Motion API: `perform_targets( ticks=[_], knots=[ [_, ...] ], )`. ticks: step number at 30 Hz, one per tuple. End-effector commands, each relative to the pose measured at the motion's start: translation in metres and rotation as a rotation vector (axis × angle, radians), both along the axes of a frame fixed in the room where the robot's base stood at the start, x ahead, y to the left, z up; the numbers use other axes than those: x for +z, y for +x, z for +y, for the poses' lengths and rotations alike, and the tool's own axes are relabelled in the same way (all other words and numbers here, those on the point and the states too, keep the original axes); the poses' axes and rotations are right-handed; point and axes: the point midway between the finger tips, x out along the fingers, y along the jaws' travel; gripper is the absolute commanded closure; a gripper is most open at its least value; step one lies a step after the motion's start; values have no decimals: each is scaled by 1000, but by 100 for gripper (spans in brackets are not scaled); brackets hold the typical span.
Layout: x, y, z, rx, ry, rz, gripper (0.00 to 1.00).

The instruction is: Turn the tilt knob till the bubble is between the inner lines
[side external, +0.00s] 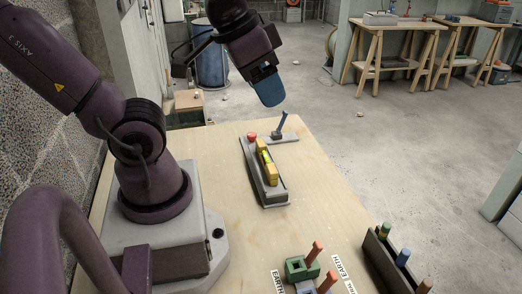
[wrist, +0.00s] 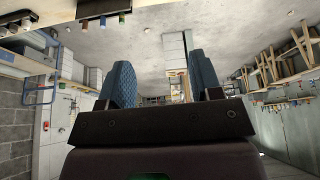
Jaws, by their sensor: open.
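A long grey tray (side external: 277,192) stands on the wooden table and holds a yellow spirit level (side external: 266,160) with a greenish vial. A red knob (side external: 252,136) sits at the far end of the tray; I take it as the tilt knob. The bubble and its lines are too small to read. My gripper (side external: 268,92) hangs above the far part of the table, over and beyond the knob, touching nothing. In the wrist view its two blue ribbed fingers (wrist: 163,82) stand apart with nothing between them. The level and knob cannot be made out there.
A green block (side external: 301,268) with an orange peg and EARTH labels sits at the front. A dark rack (side external: 382,258) of coloured pegs stands front right. The table between is clear.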

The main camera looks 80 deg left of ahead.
Motion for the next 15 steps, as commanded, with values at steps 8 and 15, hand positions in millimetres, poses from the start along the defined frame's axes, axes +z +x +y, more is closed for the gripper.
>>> perform_targets(
  ticks=[8, 15],
  knots=[
    [-43, 39, 71, 339, -138, 247, 41],
    [-95, 63, 163, 780, -283, 378, 41]
  ],
)
